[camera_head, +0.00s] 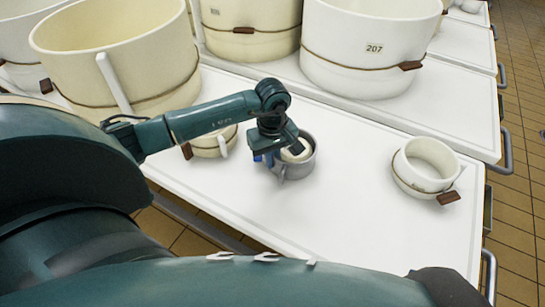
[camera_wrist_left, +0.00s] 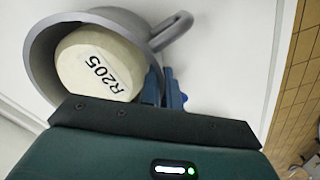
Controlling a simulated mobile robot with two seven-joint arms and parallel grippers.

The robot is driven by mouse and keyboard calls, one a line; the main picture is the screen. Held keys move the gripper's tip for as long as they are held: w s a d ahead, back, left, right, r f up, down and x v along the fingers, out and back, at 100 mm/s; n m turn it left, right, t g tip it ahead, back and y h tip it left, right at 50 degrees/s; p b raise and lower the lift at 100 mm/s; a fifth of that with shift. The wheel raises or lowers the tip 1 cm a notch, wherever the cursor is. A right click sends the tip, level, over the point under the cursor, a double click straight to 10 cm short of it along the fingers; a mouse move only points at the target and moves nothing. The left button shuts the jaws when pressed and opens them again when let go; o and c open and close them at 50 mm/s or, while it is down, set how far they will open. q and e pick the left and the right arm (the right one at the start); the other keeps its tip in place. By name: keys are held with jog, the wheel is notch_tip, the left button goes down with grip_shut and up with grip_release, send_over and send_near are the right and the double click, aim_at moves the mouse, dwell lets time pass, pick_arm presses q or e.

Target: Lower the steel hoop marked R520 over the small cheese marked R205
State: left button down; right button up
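The small cheese (camera_wrist_left: 98,68) is pale and round, and its R205 mark reads clearly in the left wrist view. The grey steel hoop (camera_wrist_left: 42,62) stands around it, with the cheese off-centre toward the handle side. No R520 mark shows. In the head view the hoop (camera_head: 309,165) is on or very near the white table, and the cheese (camera_head: 297,151) shows partly inside. My left gripper (camera_head: 264,159) is at the hoop's left wall. Its blue fingers (camera_wrist_left: 163,88) are close together beside the handle; whether they pinch the wall is unclear. My right gripper is out of view.
A small cream mould (camera_head: 425,166) stands on the table at right, another (camera_head: 211,143) beneath my left forearm. Large vats, one marked 207 (camera_head: 362,70), stand behind.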

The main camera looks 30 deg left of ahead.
pick_arm(q)
jog(key=shift+f, duration=0.1)
jog(key=c, duration=1.5)
grip_release()
jog(key=shift+c, duration=0.2)
jog(key=shift+r+p, duration=2.25)
jog(key=shift+r, duration=1.25)
